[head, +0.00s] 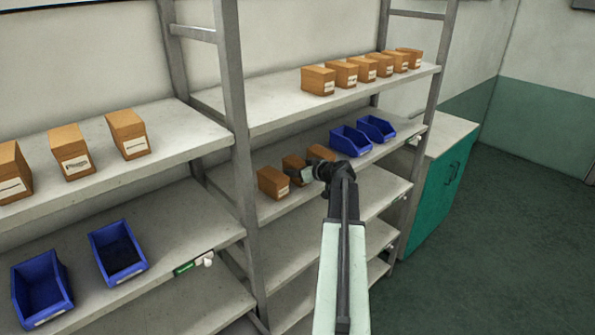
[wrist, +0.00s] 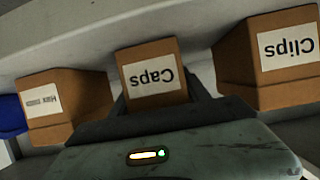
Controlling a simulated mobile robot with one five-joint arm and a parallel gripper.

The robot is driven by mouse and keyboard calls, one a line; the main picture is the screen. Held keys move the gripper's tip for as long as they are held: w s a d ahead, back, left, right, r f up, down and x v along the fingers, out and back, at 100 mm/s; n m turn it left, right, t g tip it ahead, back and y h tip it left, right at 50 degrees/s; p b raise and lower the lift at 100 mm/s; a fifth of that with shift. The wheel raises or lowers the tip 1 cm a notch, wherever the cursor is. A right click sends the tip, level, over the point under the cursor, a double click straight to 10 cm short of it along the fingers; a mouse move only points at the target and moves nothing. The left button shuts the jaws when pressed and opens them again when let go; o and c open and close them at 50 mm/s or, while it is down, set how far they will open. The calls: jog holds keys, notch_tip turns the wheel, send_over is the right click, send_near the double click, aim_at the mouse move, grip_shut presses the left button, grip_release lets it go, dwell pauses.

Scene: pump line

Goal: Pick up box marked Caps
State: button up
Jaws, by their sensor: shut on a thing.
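The box marked Caps (wrist: 150,75) is a small brown box with a white label. It sits in the middle of the wrist view, its label upside down, between the two fingers of my gripper (wrist: 158,108). My gripper is shut on it. In the head view the Caps box (head: 293,165) is the middle one of three brown boxes on a shelf below the top one, and my gripper (head: 302,174) is at its front. My gripper and arm hide part of it. I cannot tell whether it is lifted off the shelf.
A box marked Clips (wrist: 270,62) stands close on one side in the wrist view, and another brown box (wrist: 62,103) on the other. Blue bins (head: 351,141) stand to the right on the same shelf. Brown boxes (head: 318,80) line the shelf above. A metal post (head: 233,90) rises at left.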

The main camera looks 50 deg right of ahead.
aim_at(294, 159)
notch_tip(294, 159, up, 4)
jog(key=p, duration=0.3)
jog(key=shift+p, duration=0.4)
jog(key=s+a, duration=0.1)
jog(key=s, duration=1.5)
jog(key=shift+r+p, duration=0.35)
jog(key=shift+r, duration=0.05)
